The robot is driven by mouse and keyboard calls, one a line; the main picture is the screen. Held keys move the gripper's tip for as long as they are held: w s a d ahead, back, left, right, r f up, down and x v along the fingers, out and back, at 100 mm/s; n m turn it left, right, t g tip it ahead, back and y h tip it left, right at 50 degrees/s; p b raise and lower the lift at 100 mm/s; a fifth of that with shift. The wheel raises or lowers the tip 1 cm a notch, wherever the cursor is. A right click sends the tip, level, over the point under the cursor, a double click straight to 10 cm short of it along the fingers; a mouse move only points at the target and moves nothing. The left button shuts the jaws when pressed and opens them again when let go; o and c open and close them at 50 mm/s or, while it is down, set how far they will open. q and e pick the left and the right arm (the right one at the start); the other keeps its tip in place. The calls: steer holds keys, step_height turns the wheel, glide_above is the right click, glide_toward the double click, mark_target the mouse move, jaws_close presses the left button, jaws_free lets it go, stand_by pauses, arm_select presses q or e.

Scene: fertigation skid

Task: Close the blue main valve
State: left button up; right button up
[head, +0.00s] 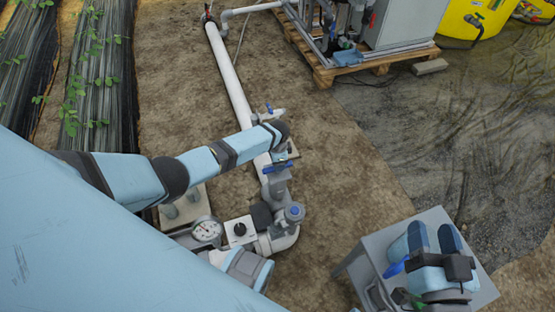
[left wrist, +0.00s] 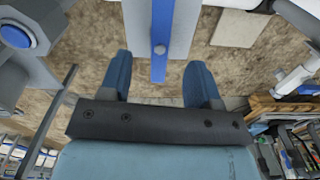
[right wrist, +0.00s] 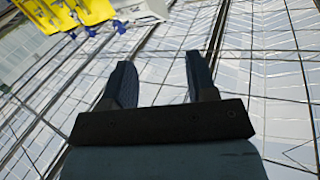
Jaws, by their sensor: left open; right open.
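The blue main valve shows as a blue lever handle (head: 277,168) on a grey valve body in the white pipe line at the centre of the head view.
A blue-capped fitting (head: 294,211), a pressure gauge (head: 206,230) and a black-knobbed box (head: 240,230) sit near the valve. A smaller blue-handled valve (head: 268,108) is farther along the pipe (head: 228,72). A grey stand (head: 363,262) is at right; bare soil lies between.

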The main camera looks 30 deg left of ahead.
arm_select(q)
step_height(320, 180, up, 5)
steer(key=p, duration=0.4)
steer(key=shift+f, duration=0.15)
arm_select(e)
steer(key=s+d+f+g+h, duration=0.2)
steer(key=d+f+g, duration=0.1)
steer(key=f, duration=0.4)
steer(key=shift+s+d+f+g+h, duration=0.2)
steer(key=shift+d+f+g+h, duration=0.1)
steer(key=shift+d+g+h, duration=0.15)
steer(key=shift+a, duration=0.1)
